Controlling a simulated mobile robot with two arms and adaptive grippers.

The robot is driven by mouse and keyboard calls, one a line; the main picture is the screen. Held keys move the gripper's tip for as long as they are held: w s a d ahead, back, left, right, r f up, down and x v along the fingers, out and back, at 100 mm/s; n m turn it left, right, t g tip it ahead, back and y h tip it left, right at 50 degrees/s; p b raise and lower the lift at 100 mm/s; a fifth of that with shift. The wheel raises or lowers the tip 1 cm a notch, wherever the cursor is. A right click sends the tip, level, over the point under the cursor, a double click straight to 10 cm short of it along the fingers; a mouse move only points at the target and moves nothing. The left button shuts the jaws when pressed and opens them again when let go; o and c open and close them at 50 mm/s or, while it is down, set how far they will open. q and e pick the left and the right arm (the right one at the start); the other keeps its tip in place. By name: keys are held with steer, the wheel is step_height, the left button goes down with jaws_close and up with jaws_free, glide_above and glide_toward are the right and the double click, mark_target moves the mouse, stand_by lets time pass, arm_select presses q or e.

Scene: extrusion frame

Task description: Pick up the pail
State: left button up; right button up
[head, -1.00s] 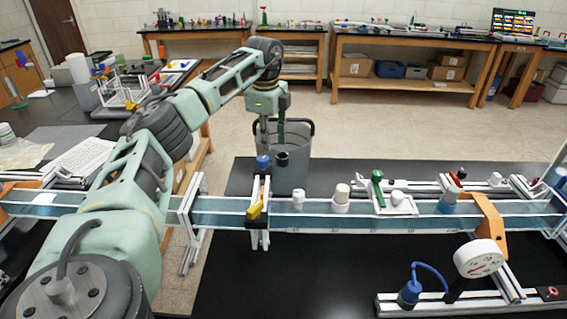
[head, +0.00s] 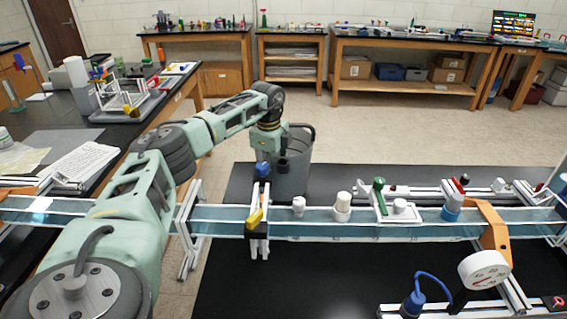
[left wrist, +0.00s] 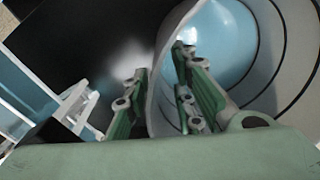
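The grey pail (head: 293,170) stands on the black bench top behind the long clear channel, its dark handle at the rim. In the left wrist view the pail (left wrist: 265,85) is seen from above, with a light blue round area inside. My left gripper (left wrist: 160,92) is open, one green finger outside the pail's wall and the other inside, the rim running between them. I see a gap on the outer side; contact on the inner side cannot be told. In the head view the fingers are mostly hidden. My right gripper is not in view.
The clear channel (head: 320,226) on white posts crosses in front of the pail. A blue-topped fitting (head: 262,168) and a yellow clamp (head: 254,218) stand close by at its left.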

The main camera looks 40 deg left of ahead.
arm_select(q)
steer(key=shift+c, duration=0.4)
jaws_close()
steer(key=shift+w+r, duration=0.1)
steer(key=shift+r, duration=0.05)
stand_by(0.4)
